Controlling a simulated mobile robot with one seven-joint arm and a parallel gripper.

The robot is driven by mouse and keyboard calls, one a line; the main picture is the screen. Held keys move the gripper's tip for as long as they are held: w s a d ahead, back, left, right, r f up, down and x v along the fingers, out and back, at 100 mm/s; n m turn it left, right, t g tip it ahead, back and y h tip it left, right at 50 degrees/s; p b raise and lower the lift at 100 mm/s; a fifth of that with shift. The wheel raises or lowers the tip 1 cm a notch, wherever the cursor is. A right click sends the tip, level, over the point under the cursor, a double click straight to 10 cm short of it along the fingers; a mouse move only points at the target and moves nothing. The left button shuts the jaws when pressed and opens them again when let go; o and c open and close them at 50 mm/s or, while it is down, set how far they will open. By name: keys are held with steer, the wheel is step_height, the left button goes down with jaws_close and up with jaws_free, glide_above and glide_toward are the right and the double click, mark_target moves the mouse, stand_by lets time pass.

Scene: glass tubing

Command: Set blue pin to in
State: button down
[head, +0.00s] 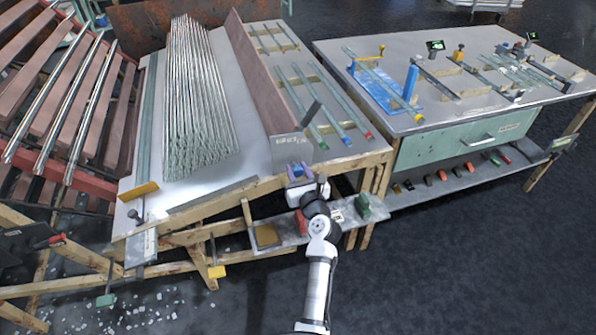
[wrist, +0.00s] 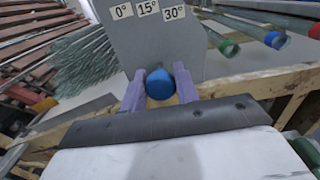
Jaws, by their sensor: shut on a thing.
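The blue pin (wrist: 160,82) shows its round blue head in the wrist view, low on a grey plate (wrist: 150,42) marked 0°, 15° and 30°. My gripper (head: 300,171) is at the front end of that plate in the head view. Its two purple fingers stand on either side of the blue head, shut on it. How deep the pin sits is hidden behind its head.
A tall brown fence (head: 251,85) runs back from the plate. Glass tubes with green, blue and red ends (head: 345,133) lie to its right, and a bundle of tubes (head: 195,100) to its left. A low shelf (head: 285,228) runs beneath the bench edge.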

steer(key=shift+p+x, duration=0.45)
steer(key=shift+x, duration=0.7)
steer(key=shift+r, duration=0.15)
steer(key=c, duration=1.4)
jaws_free()
steer(key=shift+w, duration=0.1)
steer(key=shift+o, duration=1.4)
steer(key=shift+w, duration=0.1)
steer(key=b+v, duration=0.2)
steer(key=v, duration=1.2)
